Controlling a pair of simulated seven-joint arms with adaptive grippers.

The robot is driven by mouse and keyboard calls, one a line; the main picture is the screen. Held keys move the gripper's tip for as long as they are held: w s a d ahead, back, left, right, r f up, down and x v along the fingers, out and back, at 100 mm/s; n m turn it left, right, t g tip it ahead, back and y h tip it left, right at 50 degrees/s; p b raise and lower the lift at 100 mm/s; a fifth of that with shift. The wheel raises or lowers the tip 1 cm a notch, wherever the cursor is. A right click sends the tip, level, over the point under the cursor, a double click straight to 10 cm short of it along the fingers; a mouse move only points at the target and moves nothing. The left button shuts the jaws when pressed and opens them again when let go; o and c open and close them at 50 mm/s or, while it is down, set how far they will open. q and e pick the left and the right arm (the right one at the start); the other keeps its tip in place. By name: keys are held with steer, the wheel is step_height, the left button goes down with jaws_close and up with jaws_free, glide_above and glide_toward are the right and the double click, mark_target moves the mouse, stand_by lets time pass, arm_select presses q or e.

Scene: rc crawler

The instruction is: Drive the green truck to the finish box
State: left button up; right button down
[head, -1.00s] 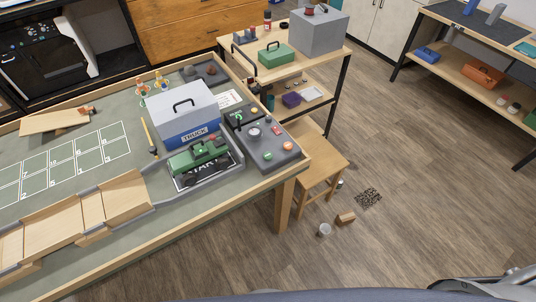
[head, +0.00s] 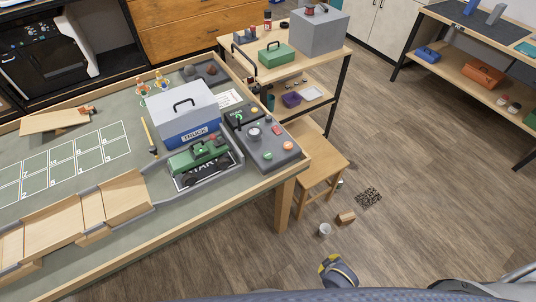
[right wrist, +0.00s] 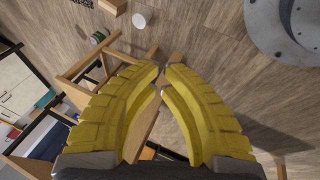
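My right gripper (head: 338,272) is at the bottom of the head view, over the floor, well away from truck and panel. In the right wrist view its yellow fingers (right wrist: 163,72) converge to a narrow gap at the tips, with nothing between them. No finish box can be made out. My left gripper is not in view.
A blue and grey TRUCK case (head: 184,116) stands behind the truck. Wooden ramps (head: 70,218) run left from the pad. A stool (head: 318,160) stands beside the table, with a wooden block (head: 346,218) and a white cup (head: 324,230) on the floor.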

steer(key=w+r+t, duration=0.1)
steer(key=w+r, duration=0.2)
steer(key=r, duration=0.4)
steer(key=w+r+t, duration=0.1)
steer(key=w+r, duration=0.2)
steer(key=r, duration=0.4)
step_height(320, 180, up, 31)
steer(key=n+y, duration=0.6)
steer(key=n, duration=0.4)
glide_above(268, 155)
steer(key=w+a, duration=0.1)
steer(key=shift+w+a+f+g, duration=0.1)
steer(key=shift+w+f+g, duration=0.1)
steer(key=shift+g, duration=0.2)
steer(key=shift+f, duration=4.4)
